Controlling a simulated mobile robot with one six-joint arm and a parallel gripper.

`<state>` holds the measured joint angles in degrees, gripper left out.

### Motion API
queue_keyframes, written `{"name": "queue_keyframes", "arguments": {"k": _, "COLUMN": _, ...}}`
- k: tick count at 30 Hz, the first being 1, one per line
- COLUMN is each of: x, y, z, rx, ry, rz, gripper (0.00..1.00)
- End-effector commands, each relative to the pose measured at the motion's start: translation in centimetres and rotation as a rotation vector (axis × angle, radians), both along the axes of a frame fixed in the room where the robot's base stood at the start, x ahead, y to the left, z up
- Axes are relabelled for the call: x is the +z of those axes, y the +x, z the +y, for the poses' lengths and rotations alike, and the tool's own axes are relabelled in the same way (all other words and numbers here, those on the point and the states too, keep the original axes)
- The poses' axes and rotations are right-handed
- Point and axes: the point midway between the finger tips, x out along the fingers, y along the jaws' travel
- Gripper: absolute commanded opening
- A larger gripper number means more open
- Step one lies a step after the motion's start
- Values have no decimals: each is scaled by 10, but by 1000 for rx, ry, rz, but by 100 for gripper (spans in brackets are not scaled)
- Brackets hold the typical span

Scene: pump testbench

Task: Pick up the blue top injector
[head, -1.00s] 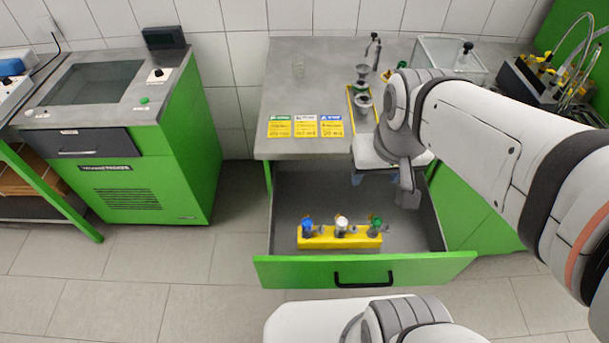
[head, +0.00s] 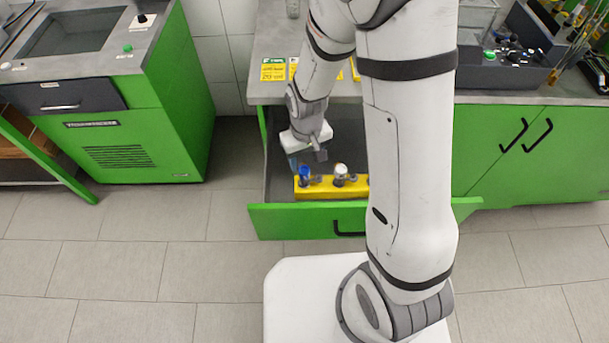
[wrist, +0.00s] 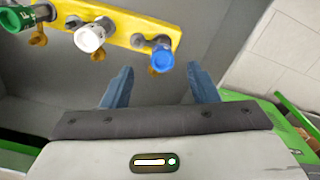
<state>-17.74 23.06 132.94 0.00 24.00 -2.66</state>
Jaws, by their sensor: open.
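The blue top injector (head: 305,174) stands at the left end of a yellow holder (head: 320,190) in the open drawer. In the wrist view the blue injector (wrist: 161,58) sits at the right end of the holder (wrist: 140,22), with a brass-coloured piece on its side. My gripper (wrist: 160,80) is open with two blue fingers and nothing between them. The blue top shows just beyond the fingertips, between their lines. In the head view my gripper (head: 293,163) is low over the drawer, just left of the blue injector. I cannot tell whether it touches.
A white top injector (head: 340,171) stands beside the blue one; a green top injector (wrist: 15,18) shows in the wrist view. The green drawer front (head: 290,221) and bench top (head: 268,90) bound the space. My arm hides the drawer's right part.

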Motion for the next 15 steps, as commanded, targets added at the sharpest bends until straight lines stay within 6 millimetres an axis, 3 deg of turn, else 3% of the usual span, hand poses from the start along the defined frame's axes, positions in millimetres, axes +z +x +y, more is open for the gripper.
{"name": "queue_keyframes", "arguments": {"k": 15, "x": -54, "y": 6, "z": 6, "rx": 1, "ry": -1, "rz": 4, "gripper": 54}}
